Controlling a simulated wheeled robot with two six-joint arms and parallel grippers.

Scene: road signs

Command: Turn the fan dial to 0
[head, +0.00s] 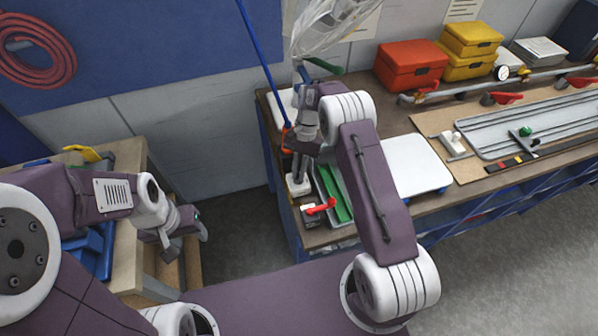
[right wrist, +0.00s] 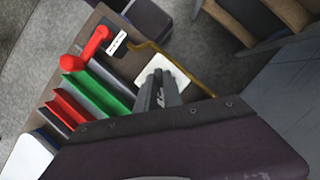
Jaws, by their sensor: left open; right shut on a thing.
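My right gripper (head: 299,176) points down at a small white plate (head: 298,188) near the left end of the workbench. In the right wrist view its fingers (right wrist: 157,84) are shut over the same plate (right wrist: 178,74). They hold a small thing there that they almost wholly hide, apparently the fan dial; its setting cannot be read. My left gripper (head: 172,236) is open and empty at the left, beside the wooden stand, far from the plate.
A red lever (head: 320,207) with a white label and green and red strips (right wrist: 106,92) lie close to the plate. A yellow curved rod (right wrist: 180,65) passes beside it. Red (head: 410,68) and yellow boxes (head: 470,40) stand at the back. The floor between stand and bench is clear.

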